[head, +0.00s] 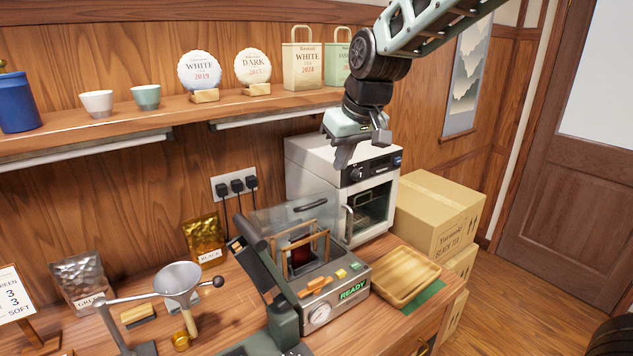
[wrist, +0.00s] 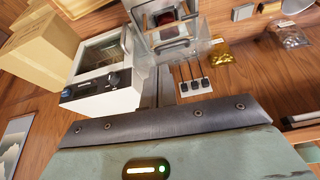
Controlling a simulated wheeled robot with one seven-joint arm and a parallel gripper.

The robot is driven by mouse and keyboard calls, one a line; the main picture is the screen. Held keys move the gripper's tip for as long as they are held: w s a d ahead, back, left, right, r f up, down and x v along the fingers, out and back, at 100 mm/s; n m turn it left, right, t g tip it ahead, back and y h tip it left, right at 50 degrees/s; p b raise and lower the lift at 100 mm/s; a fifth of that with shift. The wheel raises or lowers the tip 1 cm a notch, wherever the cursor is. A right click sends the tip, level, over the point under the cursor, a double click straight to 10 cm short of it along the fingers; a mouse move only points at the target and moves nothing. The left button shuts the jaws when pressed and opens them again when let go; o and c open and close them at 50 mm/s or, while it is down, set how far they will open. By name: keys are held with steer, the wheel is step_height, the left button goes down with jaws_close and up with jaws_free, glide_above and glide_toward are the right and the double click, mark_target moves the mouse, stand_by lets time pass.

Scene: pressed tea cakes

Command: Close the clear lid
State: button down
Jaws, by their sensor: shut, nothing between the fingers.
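The clear lid (head: 285,215) is a see-through panel with a dark handle (head: 311,205). It stands raised at the back of the press machine (head: 335,296), which has a READY display and a gauge on its front. A wooden frame and a dark reddish block show inside the machine. In the wrist view the lid (wrist: 201,51) is at the top, partly cut off with the machine. My gripper (head: 343,162) is shut and empty, high above and to the right of the lid, in front of the white oven, touching nothing.
A white oven (head: 312,160) stands behind the machine, with cardboard boxes (head: 432,211) to its right. A wooden tray (head: 404,279) lies right of the machine. A shelf (head: 180,118) with cups and tea cakes runs above. Plugs and a funnel stand (head: 177,279) are on the left.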

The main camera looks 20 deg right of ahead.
steer(key=w+a+r, duration=0.3)
steer(key=p, duration=0.4)
glide_above(317, 205)
steer(key=shift+n, duration=0.4)
steer(key=f, duration=1.1)
steer(key=shift+w, duration=0.25)
steer(key=shift+s+f+p, duration=0.2)
steer(key=shift+f+p, duration=0.15)
steer(key=shift+f, duration=0.4)
steer(key=shift+f+t+b, duration=0.15)
steer(key=shift+t+b, duration=0.15)
steer(key=shift+b, duration=0.05)
